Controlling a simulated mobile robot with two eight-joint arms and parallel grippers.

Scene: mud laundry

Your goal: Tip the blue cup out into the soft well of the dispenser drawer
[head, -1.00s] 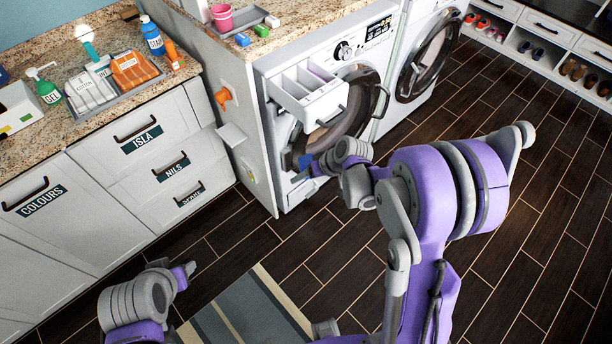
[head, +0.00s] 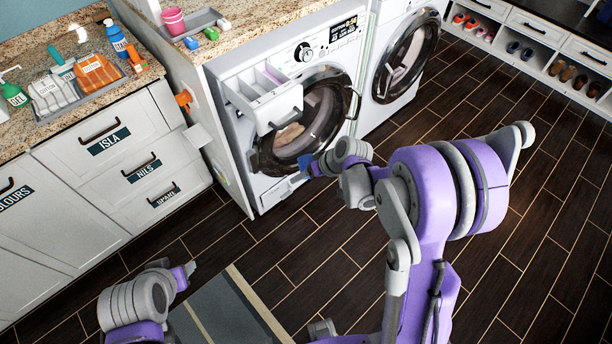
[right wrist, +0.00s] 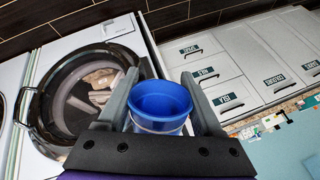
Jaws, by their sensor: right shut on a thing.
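The blue cup (right wrist: 160,108) is held between the two fingers of my right gripper (right wrist: 160,78), its open rim visible in the right wrist view. Its contents cannot be made out. In the head view the cup (head: 305,162) is a small blue patch at the tip of my right gripper (head: 314,167), in front of the washer's lower part. The dispenser drawer (head: 278,116) is pulled out at the washer's upper left, with divided wells; which is the soft well is too small to tell. My left gripper (head: 189,269) is low at the left, away from everything, its jaws unclear.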

